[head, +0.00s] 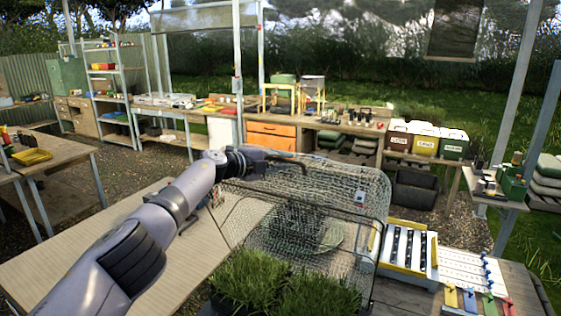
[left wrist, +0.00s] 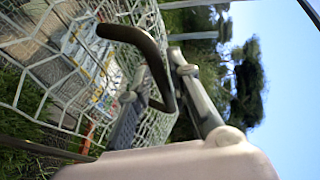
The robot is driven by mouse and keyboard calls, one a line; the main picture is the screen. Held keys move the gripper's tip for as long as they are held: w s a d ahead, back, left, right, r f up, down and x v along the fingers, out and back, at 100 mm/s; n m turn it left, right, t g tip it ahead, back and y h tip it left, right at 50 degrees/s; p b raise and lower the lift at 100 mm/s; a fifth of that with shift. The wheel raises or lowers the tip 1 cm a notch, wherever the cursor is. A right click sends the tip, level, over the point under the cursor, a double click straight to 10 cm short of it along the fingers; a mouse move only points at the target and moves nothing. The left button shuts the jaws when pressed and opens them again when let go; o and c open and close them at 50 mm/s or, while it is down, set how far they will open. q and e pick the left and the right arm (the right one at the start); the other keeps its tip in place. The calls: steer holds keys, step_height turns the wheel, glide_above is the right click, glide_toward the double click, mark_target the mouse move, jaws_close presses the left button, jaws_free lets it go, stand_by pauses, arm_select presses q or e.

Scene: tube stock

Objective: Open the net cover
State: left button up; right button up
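The net cover (head: 322,245) is a wire-mesh cage with rounded corners, standing over green grass trays (head: 290,293) at the front of the bench. Its mesh fills the left of the left wrist view (left wrist: 52,60). A dark curved handle (left wrist: 138,38) shows there, and also at the cover's top in the head view (head: 290,158). My left gripper (left wrist: 157,78) is at this handle; its fingers stand apart, with the bar passing between them. I see no clear contact on both sides. My right gripper is not in view.
A pale wooden tabletop (head: 95,245) lies left of the cover. A yellow-and-white tray (head: 405,252) with dark strips and a white board (head: 478,270) with blue pegs stand close at its right. Workbenches and lidded bins (head: 424,140) stand farther back.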

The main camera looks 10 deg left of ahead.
arm_select(q)
steer(key=shift+o, duration=1)
steer(key=shift+r, duration=0.1)
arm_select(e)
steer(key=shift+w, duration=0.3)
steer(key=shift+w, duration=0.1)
arm_select(q)
steer(key=shift+a+r, duration=0.1)
steer(key=shift+a, duration=0.1)
steer(key=shift+s+a+r, duration=0.15)
steer(key=shift+s+a, duration=0.25)
steer(key=shift+a, duration=0.05)
steer(key=shift+s+a, duration=0.4)
steer(key=shift+s, duration=0.2)
steer(key=v, duration=0.9)
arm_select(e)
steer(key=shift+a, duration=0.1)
arm_select(q)
steer(key=shift+d, duration=0.1)
